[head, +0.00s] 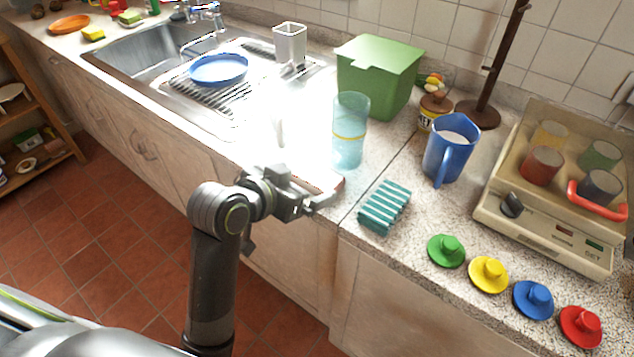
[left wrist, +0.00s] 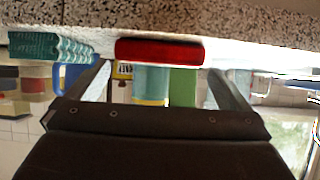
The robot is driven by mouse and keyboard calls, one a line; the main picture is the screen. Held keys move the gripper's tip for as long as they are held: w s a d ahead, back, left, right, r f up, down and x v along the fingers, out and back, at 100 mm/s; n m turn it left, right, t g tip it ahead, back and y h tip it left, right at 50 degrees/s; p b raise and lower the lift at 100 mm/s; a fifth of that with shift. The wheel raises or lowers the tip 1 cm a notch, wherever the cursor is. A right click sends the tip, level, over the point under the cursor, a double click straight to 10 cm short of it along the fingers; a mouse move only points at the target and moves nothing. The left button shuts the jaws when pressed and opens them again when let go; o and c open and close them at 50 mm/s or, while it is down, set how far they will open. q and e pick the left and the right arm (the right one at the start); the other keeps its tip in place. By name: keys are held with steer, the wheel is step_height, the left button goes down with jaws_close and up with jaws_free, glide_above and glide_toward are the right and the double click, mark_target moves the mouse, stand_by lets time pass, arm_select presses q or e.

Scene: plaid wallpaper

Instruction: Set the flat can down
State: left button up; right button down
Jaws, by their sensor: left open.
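The flat can, a low thing with a red side, lies on the counter near its front edge. In the left wrist view the can (left wrist: 160,50) shows whole, ahead of the fingers and across the gap between them. In the head view only a small part of the can (head: 338,184) shows behind my gripper; the rest is hidden or washed out by glare. My left gripper (head: 318,199) is open at the counter's front edge, and it also shows in the left wrist view (left wrist: 158,82). I cannot tell whether its fingers touch the can. My right gripper is not in view.
A tall clear blue glass (head: 349,135) stands behind the can. A teal ridged block (head: 385,206) lies to the right, with a blue pitcher (head: 450,147) beyond it. A green bin (head: 378,80) stands at the back. The sink (head: 130,62) is at left.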

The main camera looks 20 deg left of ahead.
mark_target(316, 175)
arm_select(q)
steer(key=shift+r+x, duration=0.15)
steer(key=shift+x, duration=1.2)
steer(key=shift+r+x, duration=0.15)
steer(key=shift+x, duration=1.25)
steer(key=shift+w, duration=0.15)
steer(key=shift+c, duration=0.4)
steer(key=c, duration=0.7)
